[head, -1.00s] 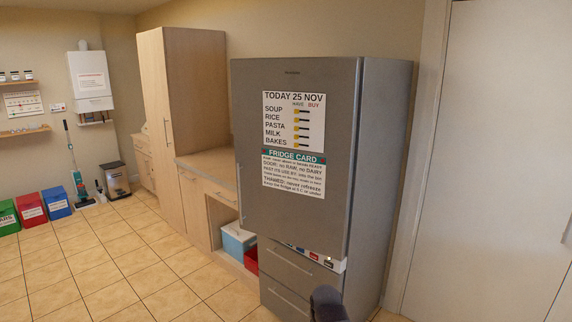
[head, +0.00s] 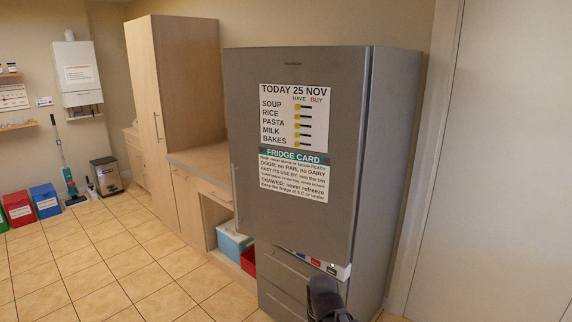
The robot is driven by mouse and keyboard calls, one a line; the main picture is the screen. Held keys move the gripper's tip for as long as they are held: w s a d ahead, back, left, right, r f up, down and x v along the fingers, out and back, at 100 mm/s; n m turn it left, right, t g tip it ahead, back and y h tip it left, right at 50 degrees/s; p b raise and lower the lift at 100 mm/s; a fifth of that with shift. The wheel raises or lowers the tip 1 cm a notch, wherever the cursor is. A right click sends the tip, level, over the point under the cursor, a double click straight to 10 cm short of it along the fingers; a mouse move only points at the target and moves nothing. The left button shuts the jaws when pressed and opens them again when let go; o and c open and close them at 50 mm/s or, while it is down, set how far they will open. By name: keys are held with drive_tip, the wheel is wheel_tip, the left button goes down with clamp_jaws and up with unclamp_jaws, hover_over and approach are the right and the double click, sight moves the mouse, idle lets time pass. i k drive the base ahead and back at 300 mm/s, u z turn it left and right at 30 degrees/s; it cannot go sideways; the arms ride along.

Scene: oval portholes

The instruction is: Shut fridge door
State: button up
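The grey fridge (head: 395,180) stands against the wall right of centre. Its tall upper door (head: 340,215) carries a shopping list and a fridge card, with a slim vertical handle at its left edge. The door stands slightly ajar: its left edge sticks out past the drawers (head: 285,285) below. A pale strip with coloured labels (head: 332,267) shows under the door's lower edge. A dark, rounded part, which looks like my gripper (head: 323,292), is at the bottom of the view, in front of the drawers and below the door. Its fingers cannot be made out.
A wooden counter (head: 200,160) and tall cupboard (head: 185,90) adjoin the fridge on the left. A blue box (head: 232,242) and a red box (head: 248,262) sit in the open shelf. Tiled floor (head: 110,265) is clear at left. A pale door (head: 500,160) is at right.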

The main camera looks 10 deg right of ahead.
sight(302, 199)
drive_tip(key=u, duration=0.05)
drive_tip(key=k, duration=1.25)
drive_tip(key=u, duration=0.5)
drive_tip(key=i, duration=2.25)
drive_tip(key=z, duration=0.4)
